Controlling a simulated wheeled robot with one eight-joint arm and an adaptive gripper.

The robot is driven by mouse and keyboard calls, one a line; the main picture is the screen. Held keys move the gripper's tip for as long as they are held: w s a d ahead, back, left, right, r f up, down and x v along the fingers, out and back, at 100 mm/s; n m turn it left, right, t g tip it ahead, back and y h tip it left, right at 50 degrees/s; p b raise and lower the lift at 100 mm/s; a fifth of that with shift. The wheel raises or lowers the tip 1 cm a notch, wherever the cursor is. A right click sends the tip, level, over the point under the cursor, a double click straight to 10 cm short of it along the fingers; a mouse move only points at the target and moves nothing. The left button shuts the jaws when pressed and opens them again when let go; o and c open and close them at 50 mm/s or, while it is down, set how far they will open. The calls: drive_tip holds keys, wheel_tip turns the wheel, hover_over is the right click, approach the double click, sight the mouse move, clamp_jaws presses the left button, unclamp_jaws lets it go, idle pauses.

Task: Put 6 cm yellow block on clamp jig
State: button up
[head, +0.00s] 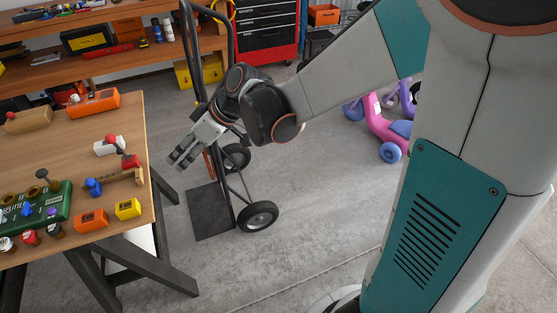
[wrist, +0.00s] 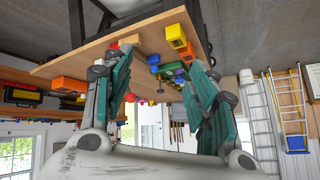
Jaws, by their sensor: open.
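The yellow block (head: 128,208) sits on the wooden table near its front right corner; it also shows in the wrist view (wrist: 176,36). A wooden piece with an upright end and blue and red parts (head: 122,179) lies just behind it and looks like the clamp jig, though I cannot be sure. My gripper (head: 181,160) is open and empty, off the right edge of the table and apart from the block. Its two fingers also show spread in the wrist view (wrist: 158,72), with the table beyond them.
An orange block (head: 91,219) stands left of the yellow one. A green tray (head: 62,217) with knobs and several small jars fill the table's front left. A hand truck (head: 214,200) stands on the floor beside the table. The table's middle is mostly bare.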

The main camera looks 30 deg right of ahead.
drive_tip(key=s+d+r+m+t+h, duration=0.1)
drive_tip(key=s+d+r+m+h, duration=0.2)
drive_tip(key=s+d, duration=0.4)
drive_tip(key=s+d+r+m+t+h, duration=0.2)
drive_tip(key=s+d+r+m+h, duration=0.1)
drive_tip(key=s+d, duration=0.5)
drive_tip(key=s+m+h, duration=0.1)
drive_tip(key=s+m, duration=0.1)
drive_tip(key=shift+s+m, duration=0.15)
drive_tip(key=shift+m, duration=0.15)
drive_tip(key=shift+o, duration=0.8)
drive_tip(key=shift+s+d, duration=0.25)
drive_tip(key=o, duration=0.3)
drive_tip(key=shift+d+h, duration=0.15)
drive_tip(key=shift+h, duration=0.15)
